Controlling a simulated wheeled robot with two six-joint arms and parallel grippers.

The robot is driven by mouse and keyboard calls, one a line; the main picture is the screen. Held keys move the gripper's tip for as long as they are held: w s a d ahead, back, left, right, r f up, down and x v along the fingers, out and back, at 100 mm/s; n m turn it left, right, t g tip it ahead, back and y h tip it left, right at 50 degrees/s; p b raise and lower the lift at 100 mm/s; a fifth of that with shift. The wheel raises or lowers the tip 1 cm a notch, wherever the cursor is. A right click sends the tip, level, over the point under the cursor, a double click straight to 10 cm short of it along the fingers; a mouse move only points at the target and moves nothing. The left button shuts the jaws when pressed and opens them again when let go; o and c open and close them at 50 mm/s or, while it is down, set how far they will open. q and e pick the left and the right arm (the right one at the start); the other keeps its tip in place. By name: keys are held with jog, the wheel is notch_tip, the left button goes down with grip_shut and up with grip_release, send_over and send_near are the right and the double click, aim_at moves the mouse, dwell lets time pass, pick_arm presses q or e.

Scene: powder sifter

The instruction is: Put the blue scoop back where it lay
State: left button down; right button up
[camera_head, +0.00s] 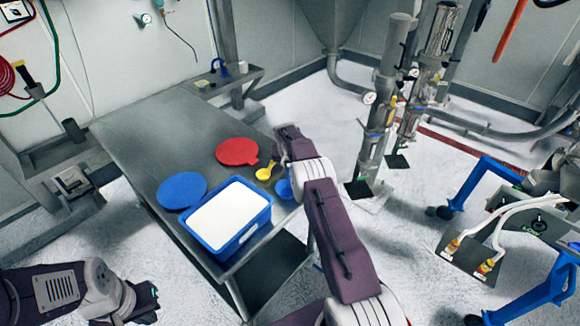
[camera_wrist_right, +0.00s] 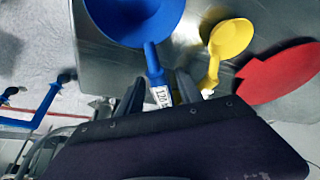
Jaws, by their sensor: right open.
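The blue scoop (camera_head: 284,189) lies on the metal table near its right edge, with its bowl partly behind my right arm in the head view. In the right wrist view the blue scoop (camera_wrist_right: 138,18) shows its round bowl at the top, and its handle carries a white label. My right gripper (camera_wrist_right: 160,92) is open, with one finger on each side of the handle and a gap visible on both sides. In the head view its fingertips are hidden behind my arm. My left gripper (camera_head: 146,302) is at the lower left, away from the table; its fingers are unclear.
A yellow scoop (camera_head: 265,173) lies close beside the blue one, near a red disc-shaped lid (camera_head: 238,151). A blue lid (camera_head: 182,190) and a blue tub (camera_head: 238,243) of white powder are nearer the front. The table's (camera_head: 135,140) far left part is clear.

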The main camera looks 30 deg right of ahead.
jog(key=b+v, duration=0.1)
jog(key=v, duration=0.8)
jog(key=shift+b, duration=0.4)
notch_tip(320, 180, up, 7)
jog(key=w+a+t, duration=0.1)
jog(key=a, duration=0.2)
jog(key=s+a+r+n+y, duration=0.1)
jog(key=s+a+r+n, duration=0.15)
jog(key=s+a, duration=0.55)
jog(key=s+a+f+n+g, duration=0.1)
jog(key=s+f, duration=0.2)
jog(key=s, duration=0.6)
jog(key=s+a+f+n+g+y, duration=0.1)
jog(key=s+f, duration=0.3)
jog(key=s, duration=0.5)
jog(key=s+a+f+n+g, duration=0.1)
jog(key=s+f, duration=0.3)
jog(key=s, duration=0.5)
jog(key=shift+a+n+g+y, duration=0.3)
jog(key=shift+a+n+y, duration=0.15)
jog(key=shift+a, duration=0.1)
